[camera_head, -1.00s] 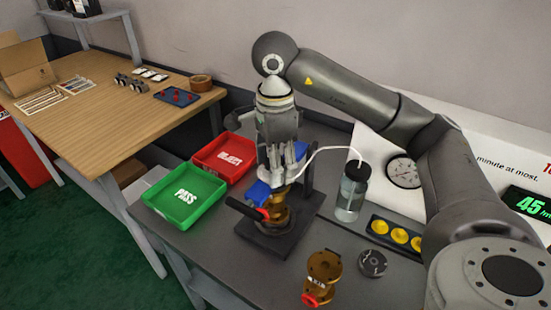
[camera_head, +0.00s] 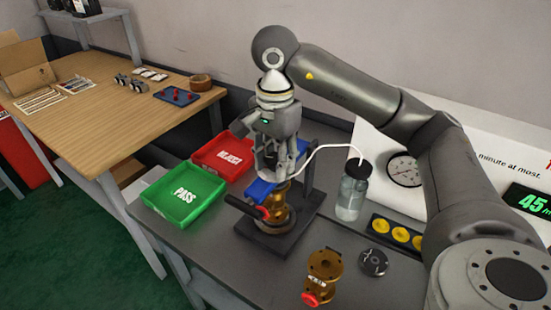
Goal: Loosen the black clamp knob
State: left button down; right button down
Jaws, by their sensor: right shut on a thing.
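My right gripper (camera_head: 273,168) points straight down over the valve fixture. Its fingers are shut around the black clamp knob (camera_head: 270,157), of which only a dark bit shows between them. The blue clamp bar (camera_head: 261,189) lies just below the fingertips. Under it a brass valve (camera_head: 275,209) with a red-based black handle (camera_head: 246,208) stands upright on the dark fixture base (camera_head: 277,240). My left gripper is not in view.
A green PASS tray (camera_head: 180,222) and a red REJECT tray (camera_head: 205,163) stand left of the fixture. A bottle (camera_head: 352,192) with a white tube stands right. A second brass valve (camera_head: 323,268), a black disc (camera_head: 373,262) and yellow discs (camera_head: 400,234) are in front and right.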

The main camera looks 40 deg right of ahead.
jog(key=n, duration=0.4)
jog(key=shift+s+f+n, duration=0.15)
jog(key=shift+f+n, duration=0.15)
jog(key=shift+n, duration=0.1)
jog(key=n, duration=0.3)
jog(key=shift+b, duration=0.4)
jog(key=c, duration=1)
grip_release()
jog(key=shift+r, duration=0.1)
notch_tip(320, 180, up, 6)
jog(key=p, duration=0.5)
jog(key=shift+r+p, duration=0.1)
jog(key=shift+p, duration=0.25)
jog(key=shift+w, duration=0.2)
